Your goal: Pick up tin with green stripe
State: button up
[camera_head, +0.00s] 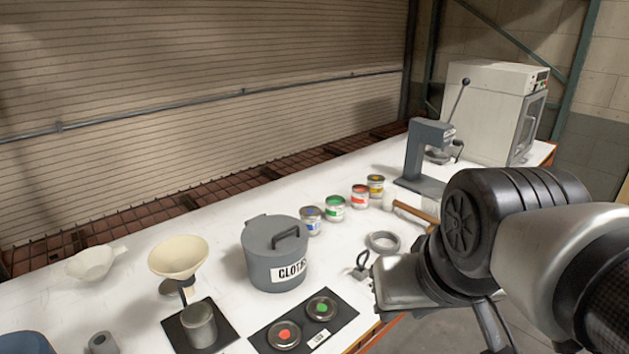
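The tin with the green stripe (335,209) stands upright on the white bench, second from the left in a row of small tins. A blue-marked tin (312,221) stands to its left, and a red-marked tin (359,197) and a yellow-marked tin (376,187) stand to its right. All seem to have lids on. My arm comes in from the right, and its silver end, my gripper (394,284), is over the front edge of the bench, nearer the camera than the tins and apart from them. Its fingers cannot be made out clearly.
A grey lidded can marked "CLOTHS" (272,262) stands left of and nearer than the tins. A black mat (257,340) holds red- and green-dotted discs. A funnel (178,256) stands left.

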aim_at(335, 203)
jog(key=i+l+u, duration=0.1)
jog(key=l, duration=0.25)
jog(key=i+l+u, duration=0.1)
jog(key=i+l, duration=0.15)
jog(key=i+l+u, duration=0.1)
jog(key=l, duration=0.35)
jog(key=i+l+u, duration=0.1)
jog(key=l, duration=0.25)
jog(key=i+l+u, duration=0.15)
jog(key=l, duration=0.25)
jog(key=i+l+u, duration=0.1)
jog(key=i+l, duration=0.15)
jog(key=l, duration=0.15)
jog(key=i+l+u, duration=0.1)
jog(key=l, duration=0.3)
